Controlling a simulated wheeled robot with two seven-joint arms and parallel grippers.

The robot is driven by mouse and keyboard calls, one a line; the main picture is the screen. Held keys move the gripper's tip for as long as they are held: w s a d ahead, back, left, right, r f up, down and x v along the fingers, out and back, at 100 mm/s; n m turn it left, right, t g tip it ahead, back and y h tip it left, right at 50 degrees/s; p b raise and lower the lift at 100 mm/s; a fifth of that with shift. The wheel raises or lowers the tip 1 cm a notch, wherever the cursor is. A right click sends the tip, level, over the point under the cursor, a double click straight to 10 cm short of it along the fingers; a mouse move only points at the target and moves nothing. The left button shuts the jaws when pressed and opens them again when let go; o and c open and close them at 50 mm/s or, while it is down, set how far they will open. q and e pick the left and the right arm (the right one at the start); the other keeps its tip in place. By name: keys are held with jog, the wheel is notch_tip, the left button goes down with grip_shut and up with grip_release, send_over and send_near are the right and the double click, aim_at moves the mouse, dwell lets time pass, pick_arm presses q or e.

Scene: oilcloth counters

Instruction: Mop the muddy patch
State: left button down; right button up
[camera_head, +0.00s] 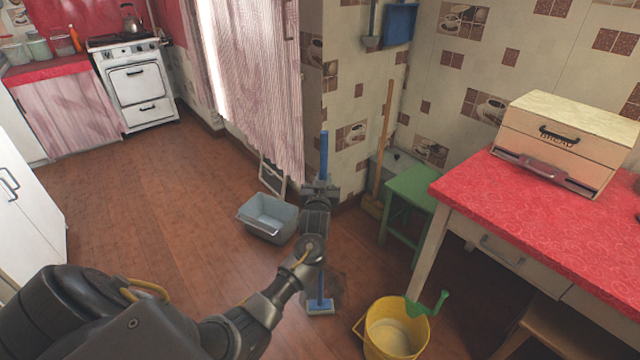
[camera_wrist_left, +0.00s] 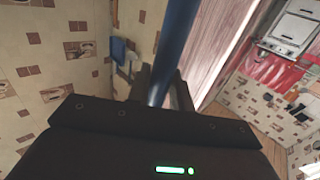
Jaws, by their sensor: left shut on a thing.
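A mop with a blue handle (camera_head: 324,156) stands roughly upright in the head view. My left gripper (camera_head: 322,188) is shut on its handle, near the upper end. The blue handle also runs up between the fingers in the left wrist view (camera_wrist_left: 172,60). The mop head (camera_head: 320,307) is low at the floor, below my forearm. A darker muddy patch (camera_head: 337,290) shows on the brown floor around and beside the mop head; my arm hides part of it. My right gripper is not in view.
A yellow bucket (camera_head: 397,330) stands right of the mop head. A grey basin (camera_head: 268,217) lies on the floor behind. A green stool (camera_head: 408,196) and a red-topped table (camera_head: 540,215) are at the right. The floor at left is clear.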

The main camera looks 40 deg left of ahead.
pick_arm(q)
jog(key=shift+w+d+b, duration=0.25)
jog(key=shift+w+b, duration=0.05)
jog(key=shift+w, duration=0.4)
jog(key=shift+w+d+b, duration=0.2)
jog(key=shift+w+b, duration=0.1)
jog(key=shift+w, duration=0.4)
jog(key=shift+w+d+b, duration=0.25)
jog(key=shift+w+b, duration=0.05)
jog(key=shift+w, duration=0.4)
jog(key=shift+w, duration=0.1)
jog(key=c, duration=2.2)
grip_release()
jog(key=w+b, duration=0.1)
jog(key=w+d+b, duration=0.1)
jog(key=w, duration=0.1)
jog(key=shift+f, duration=0.1)
jog(key=c, duration=2.2)
grip_release()
jog(key=shift+w+d+r, duration=0.15)
jog(key=shift+w+r, duration=0.05)
jog(key=shift+w, duration=0.4)
jog(key=c, duration=2.2)
grip_release()
jog(key=c, duration=2.2)
grip_release()
